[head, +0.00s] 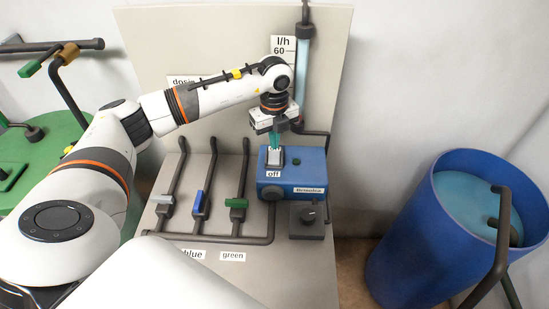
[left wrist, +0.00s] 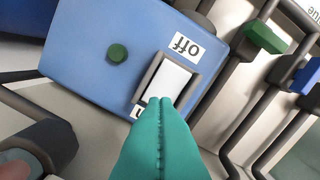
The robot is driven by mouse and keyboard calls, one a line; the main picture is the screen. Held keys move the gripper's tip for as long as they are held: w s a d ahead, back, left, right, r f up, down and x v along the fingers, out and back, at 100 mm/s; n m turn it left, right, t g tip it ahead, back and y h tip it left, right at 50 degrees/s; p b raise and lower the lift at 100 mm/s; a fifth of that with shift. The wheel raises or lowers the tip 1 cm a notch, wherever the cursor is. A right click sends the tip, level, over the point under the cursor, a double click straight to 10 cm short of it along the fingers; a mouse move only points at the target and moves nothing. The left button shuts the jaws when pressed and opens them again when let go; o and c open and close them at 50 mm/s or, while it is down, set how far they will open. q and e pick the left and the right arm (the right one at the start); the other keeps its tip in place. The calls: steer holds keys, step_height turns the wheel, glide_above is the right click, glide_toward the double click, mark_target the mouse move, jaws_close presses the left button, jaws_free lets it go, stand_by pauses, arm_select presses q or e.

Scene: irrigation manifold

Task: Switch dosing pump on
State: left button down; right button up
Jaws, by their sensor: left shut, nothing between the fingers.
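The dosing pump is a blue box (head: 307,174) at the foot of the grey panel. On its top are a white rocker switch (left wrist: 172,77) in a dark frame, an "off" label (left wrist: 187,45) at one end and a dark green round button or lamp (left wrist: 117,53) beside it. The label at the other end is mostly hidden by my fingers. My left gripper (head: 274,143) points down over the switch. Its teal fingers (left wrist: 160,100) are shut and empty, with tips at the end of the rocker away from "off". I cannot tell whether they touch it.
Three valves with grey, blue (head: 201,202) and green (head: 237,203) handles stand left of the pump. A flow tube (head: 301,70) rises behind. A blue barrel (head: 415,240) stands at right.

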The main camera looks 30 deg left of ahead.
mark_target(274, 154)
arm_select(q)
steer(key=shift+s+f+b, duration=0.1)
steer(key=shift+f+b, duration=0.95)
steer(key=shift+f, duration=0.4)
stand_by(1.0)
steer(key=shift+r, duration=0.15)
steer(key=shift+r+p, duration=0.85)
steer(key=shift+r, duration=0.1)
steer(key=shift+r+p, duration=1.6)
steer(key=shift+r, duration=0.9)
steer(key=shift+f, duration=0.1)
